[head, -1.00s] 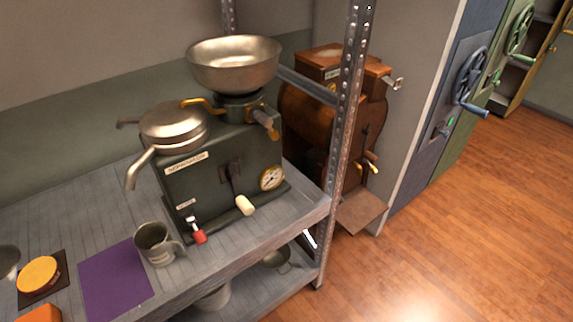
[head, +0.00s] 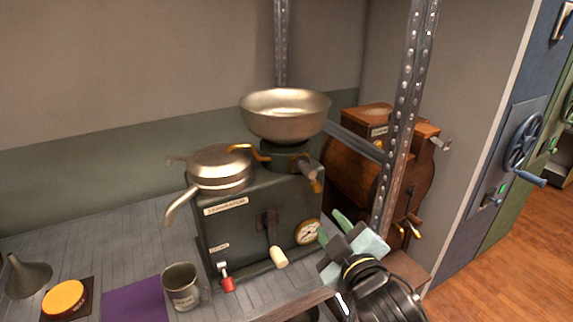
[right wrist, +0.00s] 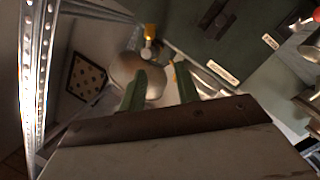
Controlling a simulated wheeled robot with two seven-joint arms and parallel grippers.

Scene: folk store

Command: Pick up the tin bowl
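The tin bowl (head: 285,117) is a wide, dull metal bowl. It sits upright on top of the dark green separator machine (head: 245,238), at its right end. My right gripper (head: 332,228) is below and to the right of the bowl, near the separator's gauge and the shelf post, apart from the bowl. In the right wrist view its two green fingers (right wrist: 160,82) stand apart with nothing held. A rounded metallic shape (right wrist: 137,75) beyond them looks like the bowl, partly hidden by a finger. My left gripper is not in view.
A perforated metal post (head: 400,125) rises right of the bowl, close to my right arm. A lidded pan (head: 218,168) and a brass pipe (head: 245,148) are beside the bowl. A mug (head: 182,287) stands in front. A brown wooden machine (head: 350,165) is behind the post.

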